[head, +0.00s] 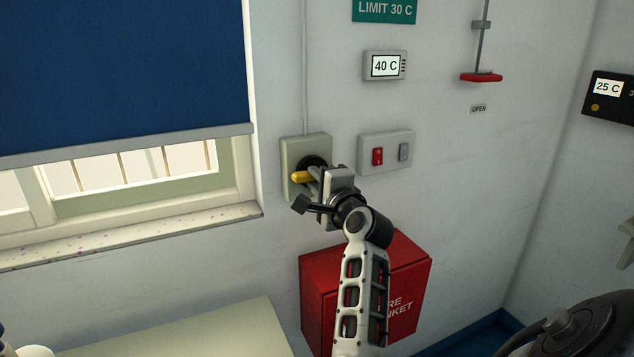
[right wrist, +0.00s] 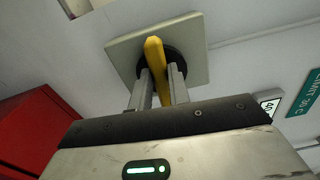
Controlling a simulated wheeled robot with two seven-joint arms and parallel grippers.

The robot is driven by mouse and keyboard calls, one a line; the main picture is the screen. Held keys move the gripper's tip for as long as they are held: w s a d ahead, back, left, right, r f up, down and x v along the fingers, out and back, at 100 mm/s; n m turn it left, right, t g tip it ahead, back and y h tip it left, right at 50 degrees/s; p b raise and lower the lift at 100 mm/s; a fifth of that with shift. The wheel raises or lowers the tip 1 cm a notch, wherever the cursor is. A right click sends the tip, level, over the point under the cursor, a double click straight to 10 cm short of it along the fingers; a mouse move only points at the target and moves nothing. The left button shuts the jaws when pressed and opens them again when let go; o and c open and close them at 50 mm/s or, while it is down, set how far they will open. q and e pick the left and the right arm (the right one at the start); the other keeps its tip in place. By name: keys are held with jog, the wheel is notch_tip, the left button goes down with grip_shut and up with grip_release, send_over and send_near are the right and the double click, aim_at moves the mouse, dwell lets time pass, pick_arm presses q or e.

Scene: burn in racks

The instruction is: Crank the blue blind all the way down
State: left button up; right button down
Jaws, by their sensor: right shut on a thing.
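The blue blind (head: 120,75) hangs in the window at the left of the head view. Its grey bottom bar (head: 130,144) is above the sill, with a strip of bare glass below it. The crank is a yellow handle (head: 301,176) on a black hub, on a cream wall plate (head: 292,154). My right gripper (head: 312,182) is at the handle. In the right wrist view the yellow handle (right wrist: 154,60) runs between the two fingers of the gripper (right wrist: 161,85), which is shut on it. My left gripper is not in view.
A red fire blanket box (head: 320,275) is on the wall below the crank. A switch plate (head: 386,152) with a red switch is right of it. A 40 C display (head: 385,66) is above. A pale surface (head: 190,335) lies at lower left.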

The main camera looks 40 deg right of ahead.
jog(key=m, duration=0.4)
jog(key=shift+r+m, duration=0.15)
jog(key=shift+m, duration=0.15)
dwell(0.5)
jog(key=c, duration=1.3)
grip_release()
jog(key=shift+s, duration=0.1)
